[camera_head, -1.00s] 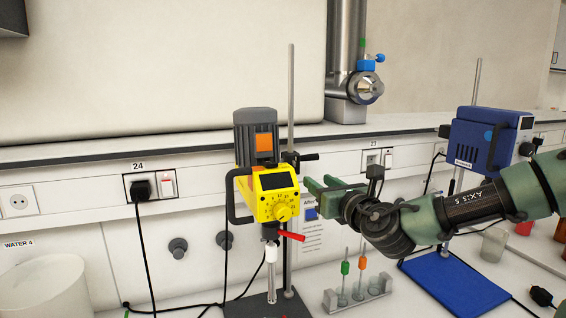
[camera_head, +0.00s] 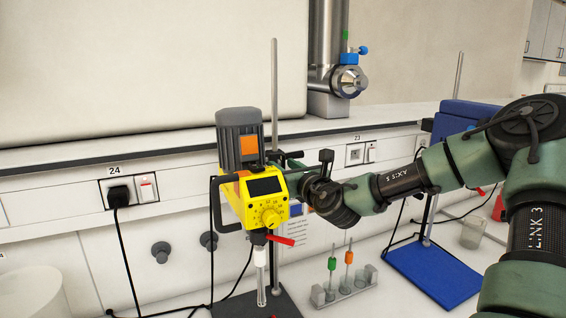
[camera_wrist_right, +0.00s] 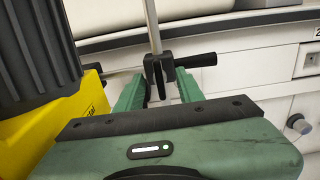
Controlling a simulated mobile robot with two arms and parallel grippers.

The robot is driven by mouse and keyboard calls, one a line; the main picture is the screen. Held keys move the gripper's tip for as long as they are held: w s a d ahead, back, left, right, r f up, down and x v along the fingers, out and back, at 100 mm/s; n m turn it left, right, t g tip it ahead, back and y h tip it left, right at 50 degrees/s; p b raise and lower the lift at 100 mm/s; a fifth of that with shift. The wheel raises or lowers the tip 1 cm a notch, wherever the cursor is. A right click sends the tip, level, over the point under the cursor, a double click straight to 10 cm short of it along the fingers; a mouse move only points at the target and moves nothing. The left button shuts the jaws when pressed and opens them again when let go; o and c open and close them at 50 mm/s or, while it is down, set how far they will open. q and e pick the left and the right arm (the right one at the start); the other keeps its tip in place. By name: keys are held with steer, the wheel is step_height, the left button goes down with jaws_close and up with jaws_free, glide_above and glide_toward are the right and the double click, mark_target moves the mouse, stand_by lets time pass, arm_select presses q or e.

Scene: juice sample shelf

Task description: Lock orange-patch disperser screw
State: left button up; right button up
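The disperser (camera_head: 252,200) has a yellow body with dial and screen, and a grey motor with an orange patch (camera_head: 249,145). It hangs on a thin metal rod (camera_head: 274,85). In the right wrist view, its black clamp screw (camera_wrist_right: 195,60) sticks out to the right from the clamp on the rod. My right gripper (camera_wrist_right: 159,90) is open, its two green fingers on either side of the lower black clamp part. I cannot tell whether they touch it. In the head view its fingertips are mostly hidden behind the disperser. My left gripper is not in view.
A small rack (camera_head: 345,288) with green and orange-marked pieces stands right of the disperser's base. A blue device stands over a blue plate (camera_head: 432,275) farther right. A black cable and plug (camera_head: 118,196) are on the left. A red lever (camera_head: 281,240) sticks out below the disperser.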

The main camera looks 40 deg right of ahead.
steer(key=shift+w+d, duration=0.1)
steer(key=shift+w, duration=0.3)
jaws_close()
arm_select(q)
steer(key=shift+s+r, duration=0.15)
